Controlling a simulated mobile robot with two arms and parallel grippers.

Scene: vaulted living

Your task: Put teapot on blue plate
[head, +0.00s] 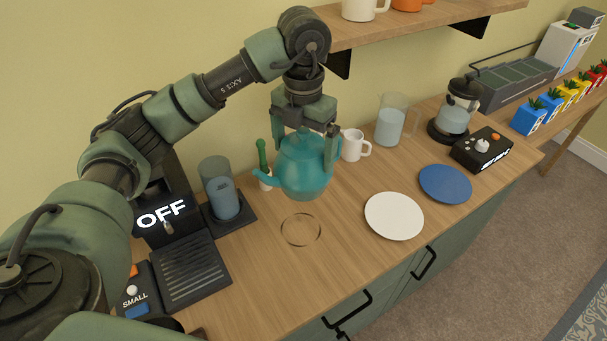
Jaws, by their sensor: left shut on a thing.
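A teal teapot (303,172) hangs upright in my left gripper (308,136), which points down and is shut on it at the top. The teapot seems to be above the wooden counter, with its spout to the left. A dark ring mark (301,230) shows on the counter just in front of it. The blue plate (446,184) lies flat and empty on the counter to the right, apart from the teapot. My right gripper is not in the head view.
A white plate (394,216) lies between the teapot and the blue plate. Behind are a white mug (354,146), a glass pitcher (391,122) and a glass kettle (456,112). A black control box (482,150) stands beyond the blue plate. A shelf (420,22) overhangs the back.

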